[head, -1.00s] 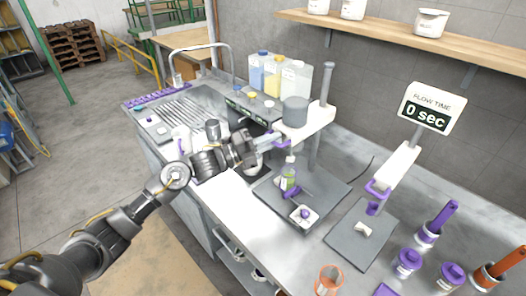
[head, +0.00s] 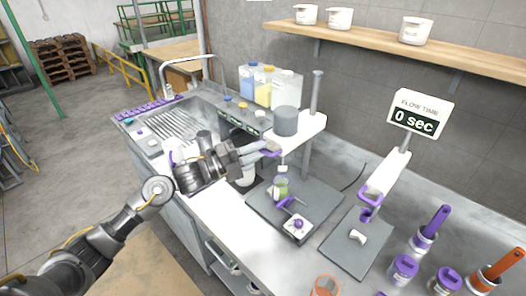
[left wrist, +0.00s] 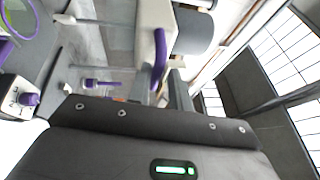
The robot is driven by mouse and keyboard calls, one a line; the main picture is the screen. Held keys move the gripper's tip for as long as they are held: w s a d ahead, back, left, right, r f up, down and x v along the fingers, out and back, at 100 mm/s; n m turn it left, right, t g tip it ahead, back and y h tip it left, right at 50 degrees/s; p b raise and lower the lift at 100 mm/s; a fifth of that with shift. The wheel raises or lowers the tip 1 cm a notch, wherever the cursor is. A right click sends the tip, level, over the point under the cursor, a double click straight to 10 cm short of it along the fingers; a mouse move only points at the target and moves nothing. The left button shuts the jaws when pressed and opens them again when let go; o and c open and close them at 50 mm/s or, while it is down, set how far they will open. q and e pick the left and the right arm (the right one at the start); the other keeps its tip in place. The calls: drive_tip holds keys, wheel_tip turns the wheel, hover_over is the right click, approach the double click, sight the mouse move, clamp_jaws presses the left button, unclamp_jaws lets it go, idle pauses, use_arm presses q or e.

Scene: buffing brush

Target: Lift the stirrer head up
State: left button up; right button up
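The stirrer head (head: 300,130) is a white arm with a grey cylinder (head: 286,121) on top, mounted on a grey upright post (head: 314,95). A purple handle (head: 271,152) sits at its near left end. My left gripper (head: 262,147) is at this handle, its fingertips overlapping it in the head view. In the left wrist view the purple handle (left wrist: 159,58) stands just ahead of the gripper, under the white head (left wrist: 155,14). Whether the fingers are open or closed on it is unclear. My right gripper is not in view.
A flow-time stand (head: 388,172) is to the right. The sink (head: 172,128) lies left. Open air surrounds the upper post.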

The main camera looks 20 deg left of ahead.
use_arm(q)
drive_tip(key=b+v, duration=0.3)
drive_tip(key=v, duration=0.6)
